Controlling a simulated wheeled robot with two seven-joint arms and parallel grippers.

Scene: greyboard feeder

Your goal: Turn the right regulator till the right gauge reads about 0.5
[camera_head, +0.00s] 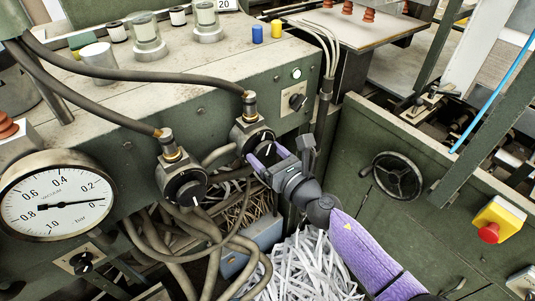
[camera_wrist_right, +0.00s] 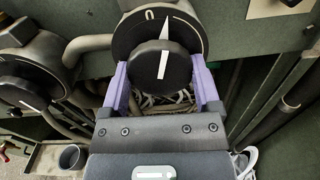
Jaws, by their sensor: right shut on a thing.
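The right regulator (camera_head: 243,131) is a dark round fitting on the green machine front, with a hose on top and a black knob bearing a white line. My right gripper (camera_head: 262,158) is shut on its knob. In the right wrist view, the purple fingers of the gripper (camera_wrist_right: 162,82) sit either side of the black knob (camera_wrist_right: 160,67). The knob's white line points up, tilted slightly right. The left regulator (camera_head: 183,186) is free, lower left. One round vacuum gauge (camera_head: 60,212) shows at the far left, its needle between 0 and 0.2. I see no second gauge. My left gripper is out of view.
A rotary switch (camera_head: 294,98) with a white lamp above sits right of the regulator. Thick grey hoses (camera_head: 200,225) hang below the regulators, above white paper shreds (camera_head: 305,262). A handwheel (camera_head: 397,177) and a red emergency stop (camera_head: 488,232) are at the right.

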